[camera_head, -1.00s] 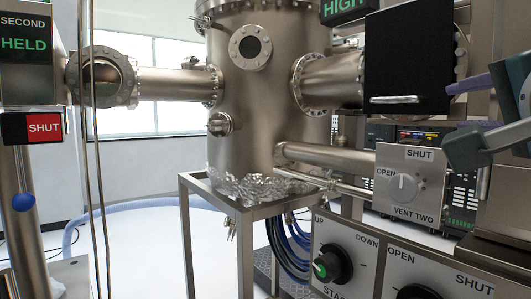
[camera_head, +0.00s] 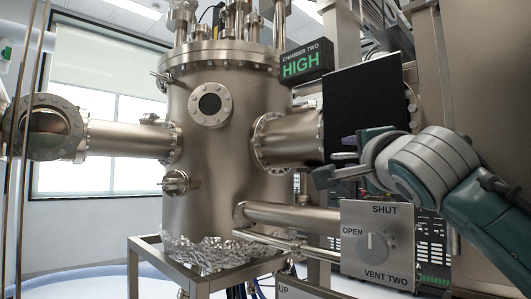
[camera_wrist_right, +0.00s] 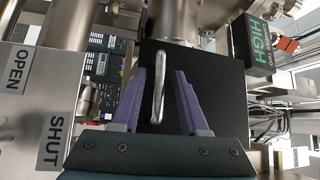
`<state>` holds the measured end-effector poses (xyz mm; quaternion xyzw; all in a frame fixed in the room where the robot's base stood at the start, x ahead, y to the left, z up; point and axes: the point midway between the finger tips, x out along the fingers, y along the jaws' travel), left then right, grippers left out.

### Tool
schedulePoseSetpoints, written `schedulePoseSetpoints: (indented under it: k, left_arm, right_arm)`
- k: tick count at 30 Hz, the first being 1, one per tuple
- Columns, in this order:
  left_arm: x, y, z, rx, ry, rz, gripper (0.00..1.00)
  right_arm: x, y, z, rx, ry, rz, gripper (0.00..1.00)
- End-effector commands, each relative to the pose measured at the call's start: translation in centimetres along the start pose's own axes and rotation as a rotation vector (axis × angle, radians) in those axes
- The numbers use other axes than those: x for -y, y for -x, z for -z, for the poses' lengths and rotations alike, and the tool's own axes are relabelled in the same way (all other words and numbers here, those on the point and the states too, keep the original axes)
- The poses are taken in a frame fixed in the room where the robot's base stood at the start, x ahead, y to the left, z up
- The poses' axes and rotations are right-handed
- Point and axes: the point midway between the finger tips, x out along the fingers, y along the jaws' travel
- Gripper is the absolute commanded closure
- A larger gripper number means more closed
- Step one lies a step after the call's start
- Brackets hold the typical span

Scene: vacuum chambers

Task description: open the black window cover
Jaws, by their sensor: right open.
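The black window cover (camera_head: 366,100) is a flat dark panel in front of the port at the right of the chamber, and it stands closed over it. In the right wrist view the cover (camera_wrist_right: 220,95) fills the middle, with its silver bar handle (camera_wrist_right: 158,86) on it. My right gripper (camera_wrist_right: 164,100) is open, its two purple fingers on either side of the handle, nearer on the left. I cannot tell whether they touch it. My left gripper is out of view.
The steel chamber (camera_head: 225,125) stands at centre on a metal frame. A vent two panel (camera_head: 377,245) with a knob is just below my right gripper. A sign reading HIGH (camera_head: 304,64) is left of the cover.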

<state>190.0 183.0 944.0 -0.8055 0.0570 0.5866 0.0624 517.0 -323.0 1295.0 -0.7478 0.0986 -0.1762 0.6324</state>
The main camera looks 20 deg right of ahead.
Motion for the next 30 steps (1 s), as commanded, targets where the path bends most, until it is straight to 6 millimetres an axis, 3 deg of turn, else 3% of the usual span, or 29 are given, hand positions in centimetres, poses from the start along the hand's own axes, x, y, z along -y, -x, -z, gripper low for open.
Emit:
schedulePoseSetpoints:
  k: [9, 21, 30]
  left_arm:
    - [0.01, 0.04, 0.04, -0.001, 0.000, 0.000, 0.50]
    - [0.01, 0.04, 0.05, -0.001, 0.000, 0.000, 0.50]
    - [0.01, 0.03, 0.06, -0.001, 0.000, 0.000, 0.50]
  right_arm:
    - [-0.07, -0.31, 0.02, 0.000, 0.000, -0.001, 0.56]
    - [-0.08, -0.29, 0.01, 0.000, 0.000, -0.002, 1.00]
    - [-0.10, -0.28, 0.01, 0.000, 0.000, -0.002, 1.00]
